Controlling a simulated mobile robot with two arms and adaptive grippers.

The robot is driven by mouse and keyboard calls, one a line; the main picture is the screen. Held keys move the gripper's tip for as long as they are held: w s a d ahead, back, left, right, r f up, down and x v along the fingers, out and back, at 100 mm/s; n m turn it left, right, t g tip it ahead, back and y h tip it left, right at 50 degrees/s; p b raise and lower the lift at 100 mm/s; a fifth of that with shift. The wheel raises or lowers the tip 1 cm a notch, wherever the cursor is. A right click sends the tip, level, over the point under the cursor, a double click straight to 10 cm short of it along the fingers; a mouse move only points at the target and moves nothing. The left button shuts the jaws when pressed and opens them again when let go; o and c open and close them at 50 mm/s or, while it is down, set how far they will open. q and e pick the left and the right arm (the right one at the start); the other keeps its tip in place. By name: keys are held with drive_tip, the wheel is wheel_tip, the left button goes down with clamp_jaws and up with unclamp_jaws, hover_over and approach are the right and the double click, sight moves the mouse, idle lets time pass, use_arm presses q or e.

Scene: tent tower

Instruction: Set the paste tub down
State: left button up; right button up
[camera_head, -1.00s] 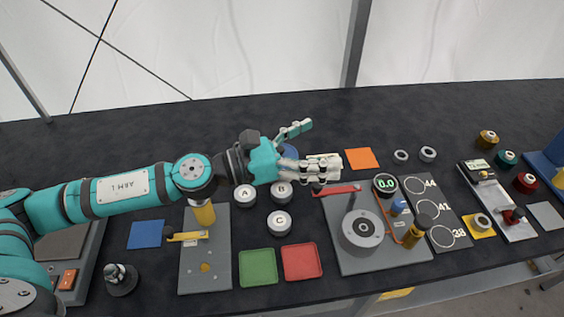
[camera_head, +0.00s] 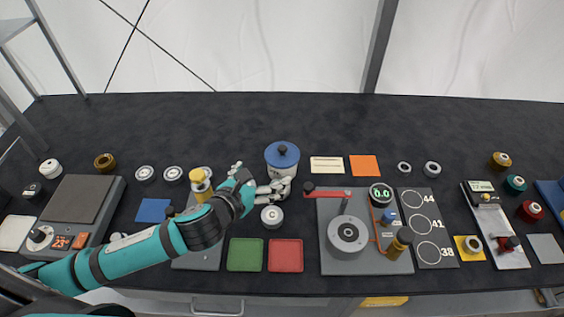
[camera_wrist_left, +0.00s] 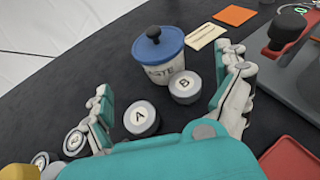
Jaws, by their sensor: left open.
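The paste tub (camera_head: 282,162) is a white pot with a blue lid and a dark knob. It stands upright on the dark table, and shows in the left wrist view (camera_wrist_left: 160,68) with part of its lettering visible. My left gripper (camera_head: 260,179) is open and empty, on the near left side of the tub. In the left wrist view my fingers (camera_wrist_left: 166,76) are spread wide, with the tub beyond them and apart from them. The round pieces marked A (camera_wrist_left: 140,118) and B (camera_wrist_left: 184,84) lie between the fingers and the tub. My right gripper is out of view.
A cream card (camera_head: 327,164) and an orange square (camera_head: 364,166) lie right of the tub. A grey round piece (camera_head: 271,217) lies in front, near green (camera_head: 245,254) and red (camera_head: 286,255) trays. A grey station (camera_head: 365,262) with a red lever stands right. The table behind the tub is clear.

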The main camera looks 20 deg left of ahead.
sight(278, 159)
use_arm(q)
drive_tip(key=x, duration=0.5)
drive_tip(key=shift+w+d, duration=0.1)
drive_tip(key=x, duration=0.1)
drive_tip(key=p+x, duration=0.1)
drive_tip(key=x, duration=0.2)
drive_tip(key=shift+w+r+p, duration=0.3)
drive_tip(key=shift+w+p, duration=0.1)
drive_tip(key=shift+w+f, duration=0.25)
drive_tip(key=shift+w, duration=0.1)
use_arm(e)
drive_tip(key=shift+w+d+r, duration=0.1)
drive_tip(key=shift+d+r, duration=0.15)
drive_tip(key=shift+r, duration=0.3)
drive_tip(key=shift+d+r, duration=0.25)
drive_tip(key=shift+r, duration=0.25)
use_arm(q)
drive_tip(key=shift+r, duration=0.1)
drive_tip(key=c, duration=1.3)
wheel_tip(278, 159, up, 10)
drive_tip(key=shift+f, duration=0.1)
drive_tip(key=shift+c, duration=0.2)
drive_tip(key=s+a+r+n+y+b, duration=0.1)
drive_tip(key=s+r+n+y, duration=0.1)
drive_tip(key=s, duration=1.1)
drive_tip(key=shift+a+r, duration=0.35)
drive_tip(key=shift+r, duration=0.2)
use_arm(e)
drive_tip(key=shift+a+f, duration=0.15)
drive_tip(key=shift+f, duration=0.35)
